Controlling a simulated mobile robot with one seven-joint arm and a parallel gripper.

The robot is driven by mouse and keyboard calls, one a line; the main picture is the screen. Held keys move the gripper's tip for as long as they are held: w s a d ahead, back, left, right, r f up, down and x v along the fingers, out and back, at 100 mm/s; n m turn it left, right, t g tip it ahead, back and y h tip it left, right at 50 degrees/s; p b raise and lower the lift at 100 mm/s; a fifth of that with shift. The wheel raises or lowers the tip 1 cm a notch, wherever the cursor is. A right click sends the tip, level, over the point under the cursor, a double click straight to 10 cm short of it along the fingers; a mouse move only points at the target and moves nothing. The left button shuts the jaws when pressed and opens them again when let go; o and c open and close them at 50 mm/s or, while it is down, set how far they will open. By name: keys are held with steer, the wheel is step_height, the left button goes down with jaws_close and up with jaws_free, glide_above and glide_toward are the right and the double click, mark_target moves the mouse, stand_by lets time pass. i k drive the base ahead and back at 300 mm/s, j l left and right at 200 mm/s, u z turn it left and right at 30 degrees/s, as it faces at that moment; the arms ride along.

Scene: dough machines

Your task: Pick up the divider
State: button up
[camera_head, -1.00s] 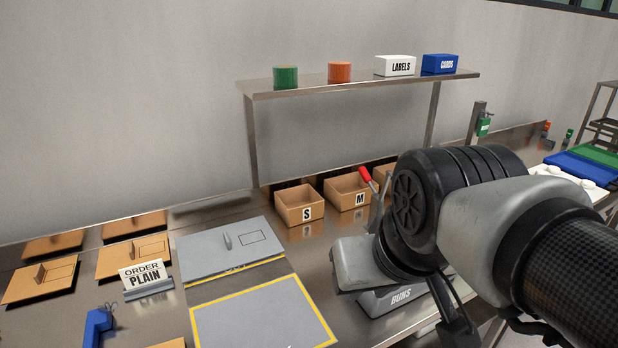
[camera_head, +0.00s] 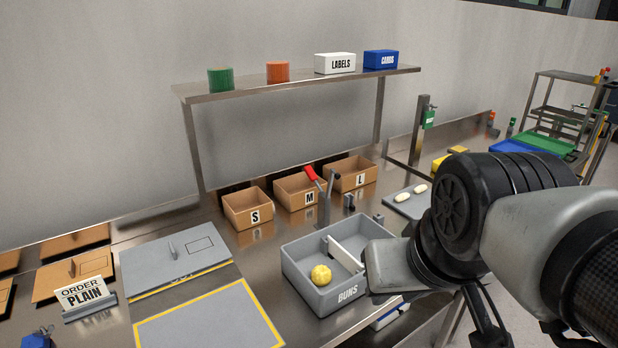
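A flat white strip (camera_head: 345,253), which looks like the divider, stands on edge inside the grey BUNS bin (camera_head: 298,275). Its right end is close to or behind the grey end block of my arm. A round yellow bun-like piece (camera_head: 321,275) lies in the bin to the left of the strip. My arm enters from the right, and its grey block overlaps the bin's right side in the picture. My gripper's fingers cannot be made out, so I cannot tell whether it is open or touching anything.
Cardboard boxes S (camera_head: 250,210), M (camera_head: 290,190) and L (camera_head: 352,176) stand behind the bin. A red-handled lever (camera_head: 322,200) rises just behind it. A grey board (camera_head: 165,258) and a yellow-edged mat (camera_head: 210,318) lie to the left. A metal shelf (camera_head: 300,86) spans the back.

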mark_target(341, 254)
steer(key=l+u, duration=0.1)
steer(key=u, duration=1.2)
steer(key=l, duration=1.95)
steer(key=i+u, duration=0.05)
